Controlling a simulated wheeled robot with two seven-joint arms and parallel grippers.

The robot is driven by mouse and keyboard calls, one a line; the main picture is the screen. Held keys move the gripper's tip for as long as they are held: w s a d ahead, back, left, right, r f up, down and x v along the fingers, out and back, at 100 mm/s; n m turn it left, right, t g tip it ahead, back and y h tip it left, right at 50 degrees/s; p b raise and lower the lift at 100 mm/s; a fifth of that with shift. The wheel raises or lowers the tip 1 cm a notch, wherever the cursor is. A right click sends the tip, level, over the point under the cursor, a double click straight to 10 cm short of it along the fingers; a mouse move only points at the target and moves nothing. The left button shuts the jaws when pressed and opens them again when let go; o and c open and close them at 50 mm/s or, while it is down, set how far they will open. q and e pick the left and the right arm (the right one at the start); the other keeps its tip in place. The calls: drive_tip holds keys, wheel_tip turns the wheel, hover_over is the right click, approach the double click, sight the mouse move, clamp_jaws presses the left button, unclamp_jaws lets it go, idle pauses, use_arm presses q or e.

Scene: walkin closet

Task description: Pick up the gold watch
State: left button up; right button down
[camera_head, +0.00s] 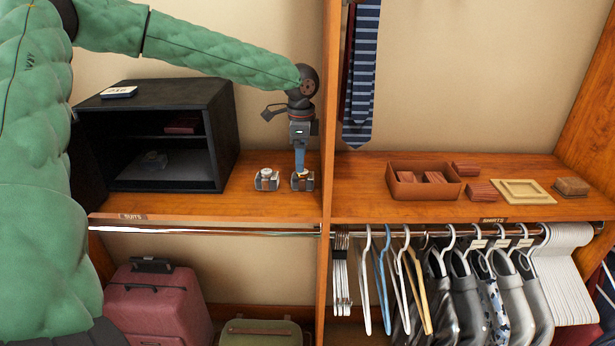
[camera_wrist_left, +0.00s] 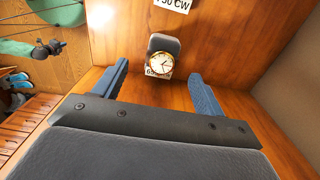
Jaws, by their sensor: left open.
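The gold watch (camera_wrist_left: 159,64) has a white round face and sits on a small grey stand on the wooden shelf. In the head view its stand (camera_head: 302,182) is the right one of two, close to the upright divider. My left gripper (camera_head: 302,171) points down just above it. In the left wrist view my left gripper (camera_wrist_left: 160,86) is open, its blue fingers on either side of the watch's line and nothing held. A gap to the watch shows there. My right gripper is not in the head view; a small green arm with a dark end shows in the left wrist view, unclear.
A second watch stand (camera_head: 266,179) is close by on the left. A black open-front cabinet (camera_head: 220,120) stands further left. The divider (camera_head: 329,120) rises close on the right. Beyond it, an open brown box (camera_head: 400,190) is on the shelf. Bare shelf lies in front of the stands.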

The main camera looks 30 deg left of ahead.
sight(303, 177)
use_arm(q)
drive_tip(key=shift+w+d, duration=0.1)
drive_tip(key=shift+w, duration=0.05)
drive_tip(key=shift+d+f, duration=0.1)
drive_tip(key=shift+f, duration=0.2)
drive_tip(key=shift+w+f+p, duration=0.25)
drive_tip(key=shift+f+p, duration=0.3)
drive_tip(key=shift+f, duration=0.65)
drive_tip(key=shift+s+f+p, duration=0.1)
drive_tip(key=shift+f+p, duration=0.65)
drive_tip(key=shift+f, duration=1.6)
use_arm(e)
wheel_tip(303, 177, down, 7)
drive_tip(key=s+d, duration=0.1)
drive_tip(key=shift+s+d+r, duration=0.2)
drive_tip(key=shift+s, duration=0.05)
use_arm(q)
drive_tip(key=shift+s, duration=0.1)
drive_tip(key=shift+c, duration=0.2)
drive_tip(key=c, duration=1.1)
